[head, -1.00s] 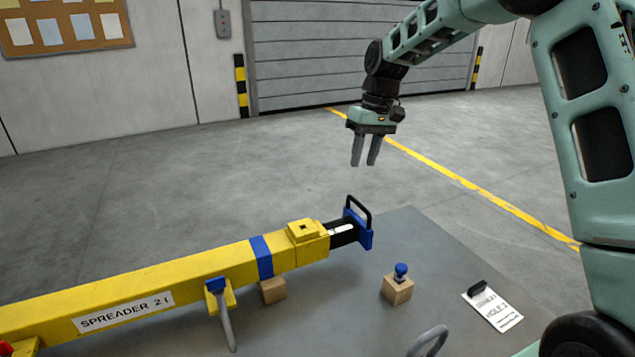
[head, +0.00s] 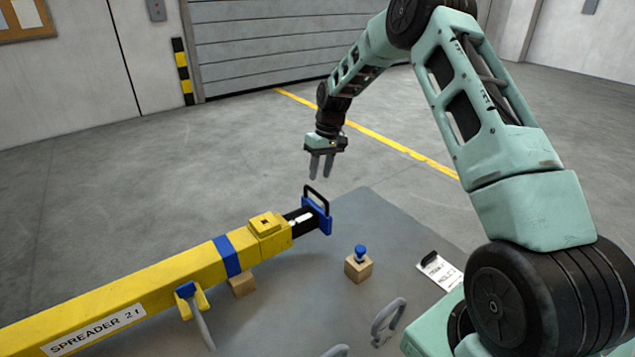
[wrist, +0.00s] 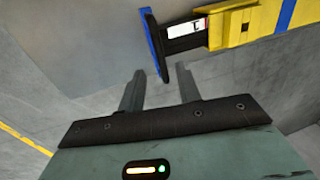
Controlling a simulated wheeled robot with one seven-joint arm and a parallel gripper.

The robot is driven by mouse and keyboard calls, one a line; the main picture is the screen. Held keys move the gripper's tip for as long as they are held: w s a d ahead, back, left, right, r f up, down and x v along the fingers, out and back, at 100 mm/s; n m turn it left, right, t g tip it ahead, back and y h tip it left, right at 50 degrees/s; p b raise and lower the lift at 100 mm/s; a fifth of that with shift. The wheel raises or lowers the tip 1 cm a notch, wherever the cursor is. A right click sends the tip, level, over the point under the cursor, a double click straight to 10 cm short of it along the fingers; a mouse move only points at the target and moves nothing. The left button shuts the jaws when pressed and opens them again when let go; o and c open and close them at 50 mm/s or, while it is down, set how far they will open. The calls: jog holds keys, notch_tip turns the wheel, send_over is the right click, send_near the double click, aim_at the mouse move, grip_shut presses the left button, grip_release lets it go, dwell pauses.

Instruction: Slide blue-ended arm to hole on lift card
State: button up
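The yellow spreader beam (head: 130,303) lies across the left, with a blue band near its end. Its dark inner arm (head: 298,220) sticks out a short way and ends in a blue plate (head: 318,216) with a black handle (head: 317,197). The blue end also shows in the wrist view (wrist: 153,44). My gripper (head: 320,176) is open and empty, above and beyond the blue end, fingers pointing down. The lift card (head: 438,270) lies on the grey table at right; its print is too small to read fully. A blue-topped pin (head: 361,254) stands in a wooden block.
The grey table (head: 300,300) holds the wooden block (head: 358,269) and grey shackles (head: 388,320). Another wooden block (head: 242,284) sits under the beam. A blue-and-yellow clamp with a grey lever (head: 193,305) hangs on the beam's near side. Open floor lies beyond the table.

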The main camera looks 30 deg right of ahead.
jog(key=shift+a+f+p, duration=0.2)
jog(key=shift+f, duration=0.7)
jog(key=shift+a+f+p, duration=0.15)
jog(key=shift+f+p, duration=0.1)
jog(key=shift+f, duration=0.65)
jog(key=shift+a+f+p, duration=0.2)
jog(key=shift+f, duration=0.7)
grip_shut()
